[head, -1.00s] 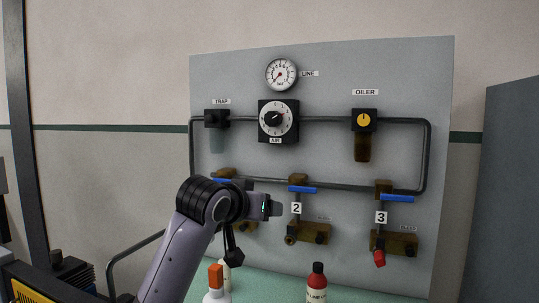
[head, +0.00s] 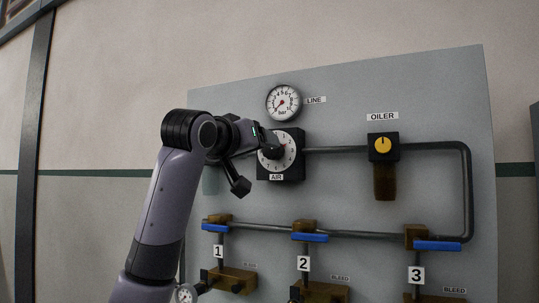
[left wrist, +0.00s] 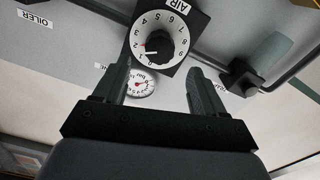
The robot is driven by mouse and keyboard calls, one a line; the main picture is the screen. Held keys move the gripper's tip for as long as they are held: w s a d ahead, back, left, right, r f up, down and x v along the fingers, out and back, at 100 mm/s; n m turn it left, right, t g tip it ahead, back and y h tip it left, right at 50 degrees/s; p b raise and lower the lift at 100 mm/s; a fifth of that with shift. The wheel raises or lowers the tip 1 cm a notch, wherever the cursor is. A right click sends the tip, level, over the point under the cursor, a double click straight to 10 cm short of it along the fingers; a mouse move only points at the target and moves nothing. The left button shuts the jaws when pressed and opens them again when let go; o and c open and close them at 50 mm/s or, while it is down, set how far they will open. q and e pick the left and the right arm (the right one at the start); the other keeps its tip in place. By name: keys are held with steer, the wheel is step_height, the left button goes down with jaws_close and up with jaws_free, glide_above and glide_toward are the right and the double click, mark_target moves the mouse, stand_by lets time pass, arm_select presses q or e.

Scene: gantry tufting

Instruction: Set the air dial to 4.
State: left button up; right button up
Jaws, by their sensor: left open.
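The air dial (head: 291,150) is a round white scale on a black square plate, labelled AIR, with a black knob (left wrist: 160,43) in its middle. In the left wrist view the scale appears upside down. A white line on the knob points at the low end of the scale, at about 1. My left gripper (head: 268,145) is in front of the dial's left part in the head view and hides some of it. In the left wrist view its two fingers are apart with nothing between them, and the knob shows beyond the tips. My right gripper is not in view.
The LINE gauge (head: 283,102) is just above the dial. The oiler (head: 383,147) is to the right on the pipe (head: 335,150). Below are several blue-handled valves, such as the one numbered 2 (head: 309,237). The panel between dial and oiler is otherwise clear.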

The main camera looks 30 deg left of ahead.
mark_target(270, 150)
arm_select(q)
steer(key=shift+w+a+p, duration=0.15)
steer(key=shift+w+p, duration=0.65)
steer(key=shift+w, duration=2)
steer(key=c, duration=1.1)
